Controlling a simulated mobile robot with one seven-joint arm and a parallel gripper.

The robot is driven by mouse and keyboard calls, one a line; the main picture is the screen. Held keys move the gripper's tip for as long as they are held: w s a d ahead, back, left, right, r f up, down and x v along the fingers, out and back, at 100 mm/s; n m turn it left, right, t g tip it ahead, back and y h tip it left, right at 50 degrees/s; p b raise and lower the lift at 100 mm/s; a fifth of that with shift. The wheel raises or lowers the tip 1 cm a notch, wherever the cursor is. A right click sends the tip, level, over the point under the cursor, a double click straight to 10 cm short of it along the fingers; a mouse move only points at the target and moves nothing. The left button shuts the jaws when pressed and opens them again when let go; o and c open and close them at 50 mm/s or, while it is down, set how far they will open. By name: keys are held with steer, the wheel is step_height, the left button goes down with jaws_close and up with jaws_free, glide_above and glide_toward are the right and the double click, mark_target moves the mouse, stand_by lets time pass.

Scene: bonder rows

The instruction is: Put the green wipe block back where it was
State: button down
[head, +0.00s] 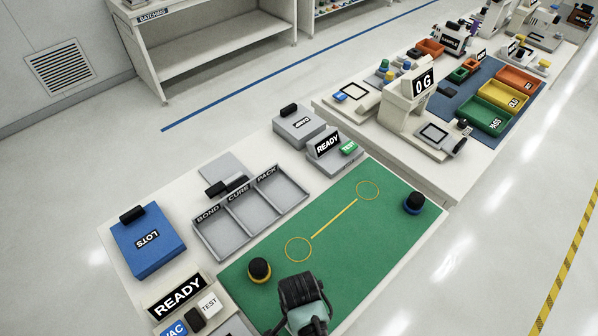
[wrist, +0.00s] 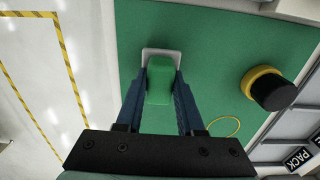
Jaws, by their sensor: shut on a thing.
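The green wipe block (wrist: 159,84) is between the two blue fingers of my gripper (wrist: 161,78) in the wrist view, and the gripper is shut on it. A pale, rounded holder (wrist: 161,51) on the green mat shows around the block's far end. I cannot tell whether the block touches it or hangs above it. In the head view my dark wrist is over the near end of the green mat (head: 345,232). It hides the block and the holder there.
A yellow-ringed black knob (head: 259,270) stands left of my gripper in the head view; the wrist view shows it at right (wrist: 270,88). A blue-ringed knob (head: 413,204) is at the mat's far right. A grey three-part tray (head: 195,236) and READY box (head: 177,297) flank the mat.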

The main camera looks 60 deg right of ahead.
steer(key=shift+f, duration=0.65)
steer(key=shift+f, duration=0.15)
steer(key=c, duration=0.5)
jaws_free()
